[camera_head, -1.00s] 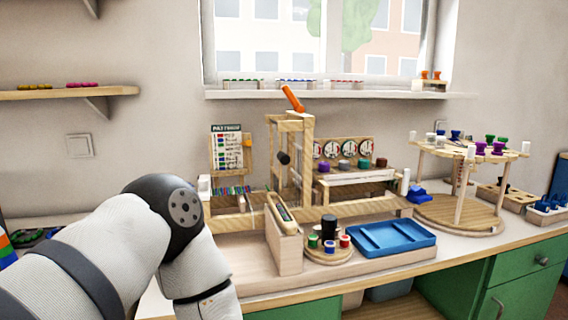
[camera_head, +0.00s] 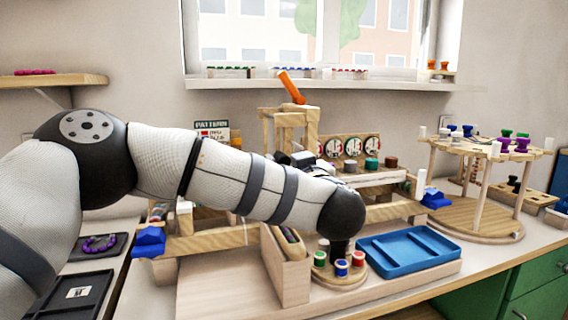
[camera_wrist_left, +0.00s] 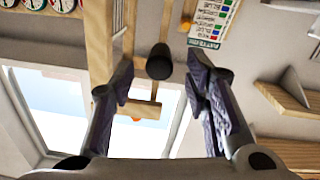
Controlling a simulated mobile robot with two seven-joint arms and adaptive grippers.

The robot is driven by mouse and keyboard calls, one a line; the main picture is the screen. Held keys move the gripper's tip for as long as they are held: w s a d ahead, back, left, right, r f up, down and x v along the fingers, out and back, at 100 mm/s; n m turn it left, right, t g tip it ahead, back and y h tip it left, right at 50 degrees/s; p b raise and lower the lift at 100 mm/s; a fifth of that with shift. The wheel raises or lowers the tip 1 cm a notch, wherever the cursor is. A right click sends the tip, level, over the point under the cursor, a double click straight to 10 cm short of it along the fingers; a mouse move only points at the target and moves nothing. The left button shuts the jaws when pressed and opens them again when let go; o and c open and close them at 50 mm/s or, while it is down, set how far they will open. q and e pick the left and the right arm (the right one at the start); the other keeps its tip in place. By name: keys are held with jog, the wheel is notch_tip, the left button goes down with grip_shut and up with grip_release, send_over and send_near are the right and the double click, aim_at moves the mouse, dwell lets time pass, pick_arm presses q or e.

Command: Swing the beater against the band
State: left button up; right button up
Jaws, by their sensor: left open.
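A wooden frame (camera_head: 289,112) stands on the bench, with a tilted orange piece (camera_head: 291,86) on top. A black cylinder (camera_wrist_left: 160,62), which looks like the beater's head, shows in the left wrist view among the frame's bars. My left gripper (camera_wrist_left: 160,82) is open, with one dark finger on each side of the cylinder in the picture; I cannot tell whether it touches. In the head view my left arm crosses in front of the frame and hides its lower part and most of the gripper. I cannot make out the band.
A blue tray (camera_head: 408,251) and a round wooden stand with colored pegs (camera_head: 340,276) sit in front of the frame. A round-topped wooden table (camera_head: 478,228) stands to the right. A pattern board (camera_head: 212,128) is behind my arm. A blue block (camera_head: 149,241) lies at left.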

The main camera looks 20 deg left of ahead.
aim_at(285, 161)
pick_arm(q)
jog(key=shift+x, duration=1.65)
jog(key=shift+r, duration=0.1)
jog(key=shift+c, duration=0.4)
jog(key=shift+d, duration=0.1)
grip_shut()
